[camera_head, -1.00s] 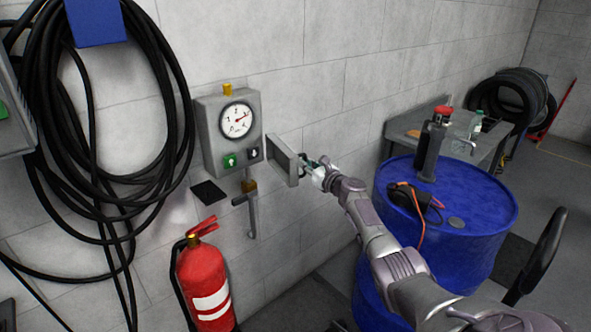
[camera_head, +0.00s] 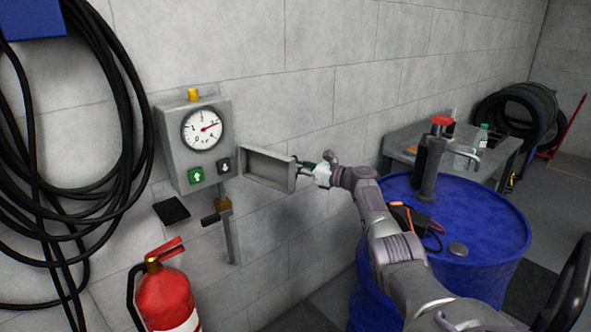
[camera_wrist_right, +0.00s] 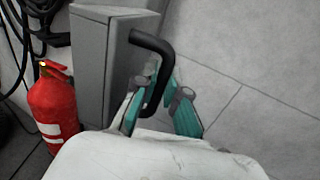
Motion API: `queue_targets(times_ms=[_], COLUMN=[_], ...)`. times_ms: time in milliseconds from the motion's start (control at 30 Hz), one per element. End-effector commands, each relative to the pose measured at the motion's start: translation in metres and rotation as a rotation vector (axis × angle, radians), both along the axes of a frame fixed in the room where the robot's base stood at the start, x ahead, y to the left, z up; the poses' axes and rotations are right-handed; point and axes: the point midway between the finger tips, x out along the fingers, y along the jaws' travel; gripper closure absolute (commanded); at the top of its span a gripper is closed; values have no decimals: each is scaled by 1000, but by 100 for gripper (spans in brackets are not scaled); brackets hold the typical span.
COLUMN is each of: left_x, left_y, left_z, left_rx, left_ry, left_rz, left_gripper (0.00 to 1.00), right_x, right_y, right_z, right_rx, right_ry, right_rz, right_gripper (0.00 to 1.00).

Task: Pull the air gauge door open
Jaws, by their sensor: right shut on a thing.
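The air gauge box (camera_head: 174,150) is a grey wall unit with a round white dial (camera_head: 202,129) and green and black arrow buttons. Its grey door (camera_head: 262,170) stands swung out at the box's right side, with its inner face showing. In the right wrist view the door (camera_wrist_right: 92,62) is a grey slab with a black bent handle (camera_wrist_right: 152,42). My right gripper (camera_head: 312,171) is at the door's free edge. Its teal fingers (camera_wrist_right: 157,98) are shut around the handle's lower part. My left gripper is not in view.
A red fire extinguisher (camera_head: 166,298) stands below the box, near a lever on a pipe (camera_head: 228,225). Black hoses (camera_head: 105,130) hang at left. A blue drum (camera_head: 470,225) with tools on it stands beside my right arm. A grey bench (camera_head: 398,145) is behind it.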

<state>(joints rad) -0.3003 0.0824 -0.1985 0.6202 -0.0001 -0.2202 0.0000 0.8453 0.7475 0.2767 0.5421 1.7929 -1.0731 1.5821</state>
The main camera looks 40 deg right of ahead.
Motion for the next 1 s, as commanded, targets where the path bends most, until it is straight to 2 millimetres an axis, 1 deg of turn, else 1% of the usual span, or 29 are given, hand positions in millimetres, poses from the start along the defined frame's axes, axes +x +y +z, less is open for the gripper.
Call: queue_targets(times_ms=[267,300,333,667,767,867,1000], left_x=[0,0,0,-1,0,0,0], left_y=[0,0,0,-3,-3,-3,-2], left_z=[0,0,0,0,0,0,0], left_rx=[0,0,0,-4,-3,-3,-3], left_ry=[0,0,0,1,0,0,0], left_rz=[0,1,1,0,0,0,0], left_gripper=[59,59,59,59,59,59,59], right_x=[0,0,0,-1,-7,-20,-47], right_y=[1,1,1,0,-3,-7,-15], right_z=[0,0,0,0,-1,-2,-2], right_rx=[1,0,0,-1,-3,-4,-4], right_ry=[1,1,1,1,1,2,4], right_rz=[1,1,1,0,-1,-1,-1], right_gripper=[100,83,78,77,77,77,77])
